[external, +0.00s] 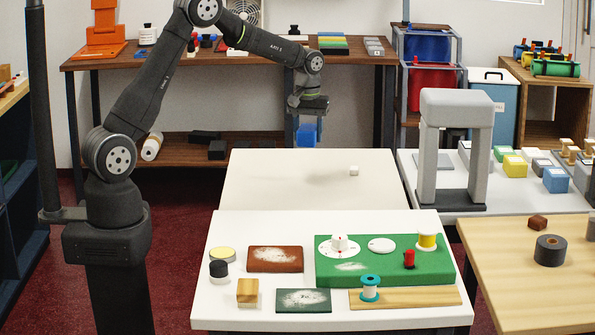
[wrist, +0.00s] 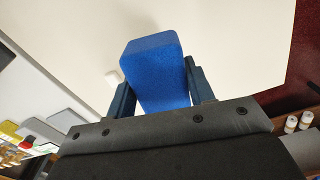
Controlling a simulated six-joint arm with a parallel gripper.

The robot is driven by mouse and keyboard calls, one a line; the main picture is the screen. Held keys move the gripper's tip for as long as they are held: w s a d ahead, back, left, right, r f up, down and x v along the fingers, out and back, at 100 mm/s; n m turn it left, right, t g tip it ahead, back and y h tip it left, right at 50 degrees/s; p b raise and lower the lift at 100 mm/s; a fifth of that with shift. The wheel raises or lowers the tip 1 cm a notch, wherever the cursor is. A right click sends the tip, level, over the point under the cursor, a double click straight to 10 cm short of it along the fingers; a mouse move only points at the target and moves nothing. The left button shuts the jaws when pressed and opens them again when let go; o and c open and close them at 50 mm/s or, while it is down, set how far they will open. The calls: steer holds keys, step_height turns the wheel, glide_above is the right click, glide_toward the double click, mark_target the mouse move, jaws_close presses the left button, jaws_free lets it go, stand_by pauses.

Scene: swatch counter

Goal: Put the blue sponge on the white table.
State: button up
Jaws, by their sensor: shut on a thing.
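My gripper (external: 307,125) is shut on the blue sponge (external: 307,137) and holds it in the air, above the back part of a bare off-white table (external: 260,185). In the wrist view the blue sponge (wrist: 155,72) sits between the two dark fingers of my gripper (wrist: 158,82), with its far end sticking out past them. The off-white table top (wrist: 235,45) shows below and around the sponge. A soft shadow lies on the table. The sponge is apart from the table top.
A small white cube (external: 354,170) lies on the off-white table, right of the sponge. The nearer white table (external: 225,300) carries a green board (external: 330,268) and several small items. A grey arch (external: 455,110) stands on the right-hand table. Most of the off-white table is clear.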

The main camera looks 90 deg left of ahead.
steer(key=w+d+m, duration=0.1)
steer(key=d+m, duration=0.4)
steer(key=d, duration=0.7)
steer(key=d+f+m, duration=0.1)
steer(key=d+m, duration=0.4)
steer(key=d, duration=0.7)
steer(key=w+d+f+m, duration=0.1)
steer(key=d+m, duration=0.4)
steer(key=d, duration=0.7)
steer(key=shift+w+d+f, duration=0.2)
steer(key=shift+w+d, duration=0.05)
steer(key=shift+w, duration=0.1)
steer(key=shift+s+d+m, duration=0.2)
steer(key=shift+d+m, duration=0.1)
steer(key=shift+d, duration=0.15)
steer(key=s+a+r, duration=0.1)
steer(key=a, duration=0.9)
glide_above(292, 183)
step_height(292, 183, down, 5)
steer(key=shift+r, duration=0.1)
steer(key=shift+a, duration=0.15)
steer(key=shift+f, duration=2.05)
